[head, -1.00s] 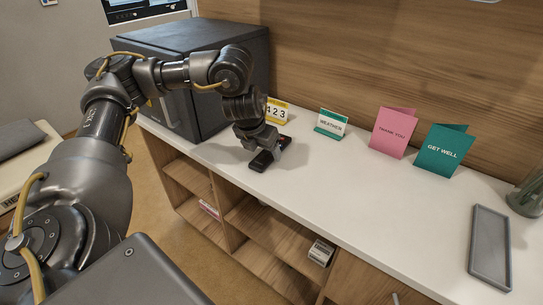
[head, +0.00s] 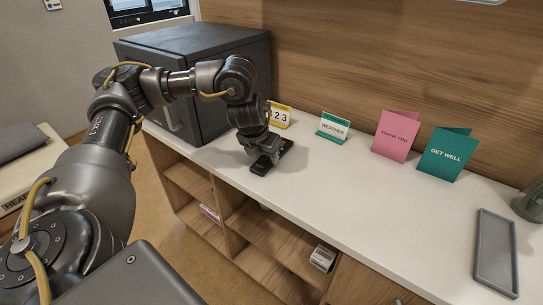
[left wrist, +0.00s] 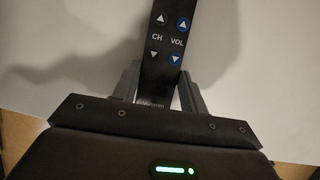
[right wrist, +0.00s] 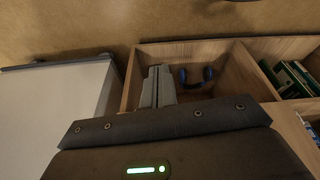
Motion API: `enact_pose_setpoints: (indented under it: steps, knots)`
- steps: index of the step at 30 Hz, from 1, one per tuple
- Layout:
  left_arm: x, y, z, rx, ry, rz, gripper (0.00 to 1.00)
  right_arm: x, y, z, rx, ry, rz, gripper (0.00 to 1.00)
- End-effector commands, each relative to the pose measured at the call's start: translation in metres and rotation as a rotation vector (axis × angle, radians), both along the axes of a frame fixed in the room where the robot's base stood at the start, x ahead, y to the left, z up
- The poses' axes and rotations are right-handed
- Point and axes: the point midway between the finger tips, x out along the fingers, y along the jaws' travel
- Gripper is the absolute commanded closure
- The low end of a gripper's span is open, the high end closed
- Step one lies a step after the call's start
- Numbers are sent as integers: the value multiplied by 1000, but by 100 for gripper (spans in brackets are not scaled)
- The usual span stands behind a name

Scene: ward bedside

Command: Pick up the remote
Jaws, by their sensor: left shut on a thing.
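The black remote (head: 286,146) is at the counter's front-left part, below my left gripper (head: 265,158). In the left wrist view the remote (left wrist: 162,50) shows its CH and VOL buttons and lies between the two fingers. My left gripper (left wrist: 158,90) is shut on it. I cannot tell whether the remote touches the counter or is slightly above it. The gripper hides the remote's middle in the head view. My right gripper (right wrist: 160,85) has its fingers together, with nothing seen between them, in front of an open wooden shelf.
The white counter (head: 375,205) has a dark cabinet (head: 225,75), a yellow number calendar (head: 279,115), a weather card (head: 333,128), pink (head: 396,135) and teal (head: 445,154) cards, and a grey tray (head: 496,252). Blue headphones (right wrist: 208,74) lie in a shelf compartment.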

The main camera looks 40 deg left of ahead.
Motion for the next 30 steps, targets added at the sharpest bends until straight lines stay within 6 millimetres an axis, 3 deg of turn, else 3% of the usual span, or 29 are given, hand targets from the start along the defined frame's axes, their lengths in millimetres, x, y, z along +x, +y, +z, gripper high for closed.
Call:
enact_pose_setpoints:
  steps: [8, 14, 23, 30]
  knots:
    - [1, 0, 9, -1, -2, 0, 82, 0, 1, -6, -1, 7, 1, 100]
    - [-1, -2, 43, 0, -6, -4, 82, 0, 1, -32, -1, 29, 4, 100]
    - [-42, -24, 95, 2, -6, -6, 82, -14, 0, -91, -5, 61, 10, 100]
    - [-77, -43, 109, 2, -3, -7, 82, -25, -6, -116, -13, 73, 14, 100]
